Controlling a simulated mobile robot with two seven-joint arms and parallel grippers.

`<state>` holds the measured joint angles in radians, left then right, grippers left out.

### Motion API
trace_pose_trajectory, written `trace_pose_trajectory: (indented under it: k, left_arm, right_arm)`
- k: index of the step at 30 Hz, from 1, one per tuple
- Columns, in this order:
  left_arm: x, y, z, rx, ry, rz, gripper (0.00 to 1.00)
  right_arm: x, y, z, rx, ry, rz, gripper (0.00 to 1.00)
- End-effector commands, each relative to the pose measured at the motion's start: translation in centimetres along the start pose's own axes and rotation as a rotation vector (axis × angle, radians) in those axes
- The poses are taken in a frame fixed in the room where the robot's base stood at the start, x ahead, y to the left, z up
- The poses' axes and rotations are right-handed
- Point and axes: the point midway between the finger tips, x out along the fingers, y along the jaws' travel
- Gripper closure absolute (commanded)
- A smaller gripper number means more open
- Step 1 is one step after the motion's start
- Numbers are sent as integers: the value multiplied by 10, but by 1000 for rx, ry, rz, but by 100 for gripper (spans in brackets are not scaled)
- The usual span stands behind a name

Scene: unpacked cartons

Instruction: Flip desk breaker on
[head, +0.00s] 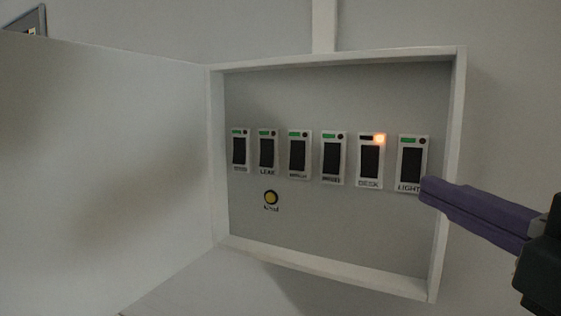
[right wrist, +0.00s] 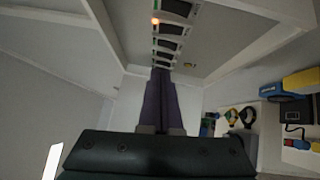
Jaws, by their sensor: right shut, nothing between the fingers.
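The desk breaker (head: 369,161) is a dark switch in a white frame labelled DESK, second from the right in the row. An orange lamp (head: 379,139) glows at its top right, and the small window beside it is dark. The light breaker (head: 410,163) stands to its right, with a green window and a dark lamp. My right gripper (head: 424,188) has purple fingers, shut and empty, with the tips by the lower right of the light breaker. Contact cannot be told. The shut fingers also show in the right wrist view (right wrist: 160,74). My left gripper is not in view.
The breakers sit inside a shallow white box (head: 455,150) with raised walls. Its door (head: 100,150) stands open at the left. A yellow round button (head: 271,198) is below the row. Several tools (right wrist: 240,116) lie on a surface at the right in the wrist view.

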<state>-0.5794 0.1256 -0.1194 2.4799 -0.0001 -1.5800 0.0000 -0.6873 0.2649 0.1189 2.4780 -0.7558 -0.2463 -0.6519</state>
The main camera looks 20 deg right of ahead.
Motion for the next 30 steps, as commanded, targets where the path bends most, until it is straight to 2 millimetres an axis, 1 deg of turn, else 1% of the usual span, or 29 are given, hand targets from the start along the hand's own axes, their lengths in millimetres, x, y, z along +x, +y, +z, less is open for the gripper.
trace_pose_trajectory:
  k: [5, 8, 11, 15, 22, 23, 24, 27, 30]
  left_arm:
    - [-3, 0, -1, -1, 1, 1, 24]
    - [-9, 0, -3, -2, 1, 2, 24]
    - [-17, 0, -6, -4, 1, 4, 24]
    - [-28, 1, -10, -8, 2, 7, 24]
    - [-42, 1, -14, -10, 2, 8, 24]
    - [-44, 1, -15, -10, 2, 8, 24]
    - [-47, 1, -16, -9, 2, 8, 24]
    - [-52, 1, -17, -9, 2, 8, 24]
    - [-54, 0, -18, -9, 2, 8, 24]
  right_arm:
    - [4, 1, 0, 3, 0, -1, 100]
    - [13, 3, 0, 3, 0, 0, 100]
    - [29, 5, 0, 3, 0, 2, 100]
    - [55, 5, 1, 3, -1, 1, 100]
    - [100, 4, 1, 4, -2, 0, 100]
    - [105, 4, 1, 4, -3, -1, 100]
    - [109, 3, 8, 0, -3, -2, 100]
    - [118, 2, 18, 2, -3, -2, 100]
    - [125, 1, 24, 2, -1, -2, 100]
